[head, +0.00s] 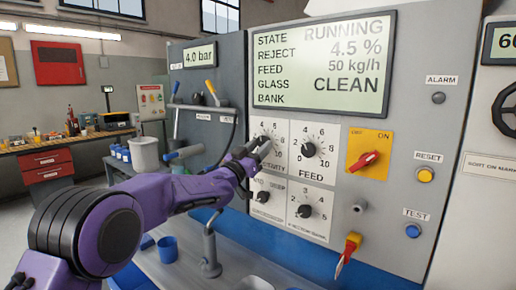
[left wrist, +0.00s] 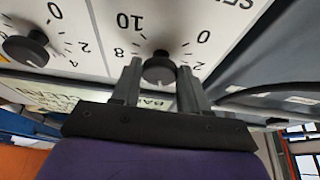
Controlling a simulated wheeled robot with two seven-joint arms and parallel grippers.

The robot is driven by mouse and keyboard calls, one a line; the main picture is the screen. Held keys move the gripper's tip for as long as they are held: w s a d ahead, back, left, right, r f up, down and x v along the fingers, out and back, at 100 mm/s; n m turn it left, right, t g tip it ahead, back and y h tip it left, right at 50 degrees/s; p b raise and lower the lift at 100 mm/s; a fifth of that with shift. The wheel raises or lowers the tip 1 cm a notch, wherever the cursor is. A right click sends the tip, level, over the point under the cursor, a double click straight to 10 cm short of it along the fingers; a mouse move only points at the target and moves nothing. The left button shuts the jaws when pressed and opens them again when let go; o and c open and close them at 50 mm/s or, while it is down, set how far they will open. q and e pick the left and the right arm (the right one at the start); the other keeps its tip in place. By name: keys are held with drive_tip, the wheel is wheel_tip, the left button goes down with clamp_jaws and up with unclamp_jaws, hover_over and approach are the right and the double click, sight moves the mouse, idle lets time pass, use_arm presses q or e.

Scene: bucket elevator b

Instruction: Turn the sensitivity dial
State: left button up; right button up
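The sensitivity dial (left wrist: 159,68) is a black round knob on a white plate with a number scale. The left wrist view shows it upside down, with a white pointer mark on the knob. My left gripper (left wrist: 160,72) has one finger on each side of the knob, with a narrow gap showing on each side. It is open; I see no clear contact. In the head view my left gripper (head: 262,146) is in front of the dial's plate (head: 265,124) and mostly hides the knob. My right gripper is not in view.
The feed dial (head: 308,149) is close by on the right, with a bank dial (head: 304,211) below it. A red switch (head: 363,160) on a yellow plate is further right. The display (head: 325,65) reads 4.5 % and CLEAN. Hoses and handles are left of the panel.

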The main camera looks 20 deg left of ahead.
use_arm(q)
drive_tip(key=shift+m, duration=0.4)
drive_tip(key=m+h, duration=0.1)
drive_tip(key=m+h+b, duration=0.1)
drive_tip(key=m, duration=0.1)
drive_tip(key=shift+w+a+f+m+g, duration=0.1)
drive_tip(key=shift+a+m+g, duration=0.05)
drive_tip(key=shift+m+g, duration=0.2)
drive_tip(key=m+g+h, duration=0.1)
drive_tip(key=m, duration=0.2)
drive_tip(key=m+g+h+b, duration=0.1)
drive_tip(key=m, duration=0.2)
drive_tip(key=shift+a+r+m+g, duration=0.2)
drive_tip(key=shift+m+g, duration=0.05)
drive_tip(key=shift+h, duration=0.3)
drive_tip(key=o, duration=1.1)
drive_tip(key=shift+c, duration=0.2)
